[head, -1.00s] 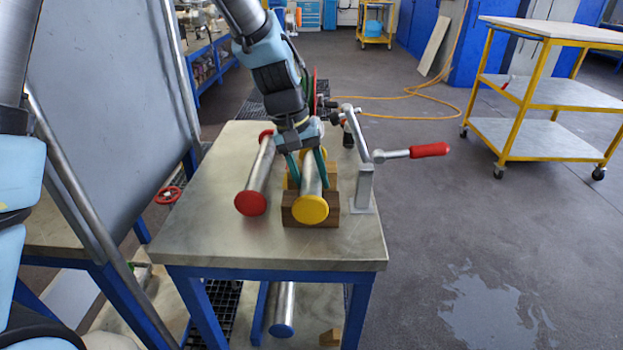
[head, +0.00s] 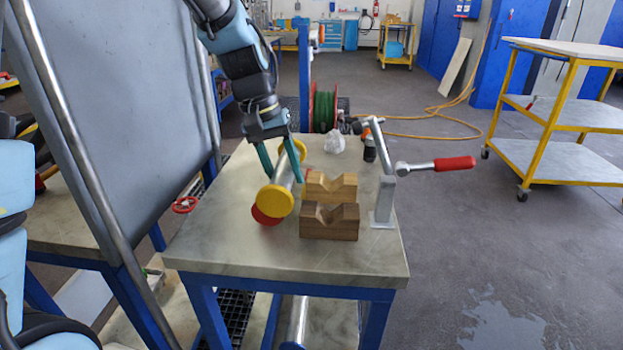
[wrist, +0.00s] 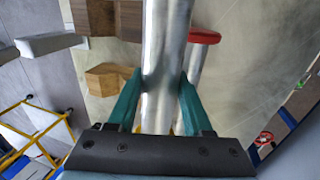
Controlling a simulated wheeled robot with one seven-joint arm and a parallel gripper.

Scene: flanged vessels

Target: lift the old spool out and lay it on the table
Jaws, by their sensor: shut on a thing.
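My gripper (head: 284,177) is shut around the tube of the yellow-ended spool (head: 274,200). It holds the spool clear of the wooden V-blocks, to their left and above the table. In the wrist view, the bare metal tube (wrist: 166,50) runs between the two green fingers (wrist: 160,92). The red-ended spool (head: 265,216) lies on the table (head: 215,245), mostly hidden behind the held spool. Its red end (wrist: 204,36) shows beyond the tube in the wrist view. I cannot tell whether the two spools touch. The dark front V-block (head: 330,224) and lighter rear V-block (head: 330,186) are empty.
A metal stand (head: 384,200) with a red-handled lever (head: 453,164) rises right of the blocks. A whitish lump (head: 334,144) and a green reel (head: 324,110) are behind. A grey panel (head: 120,100) stands left. The table's front strip is clear.

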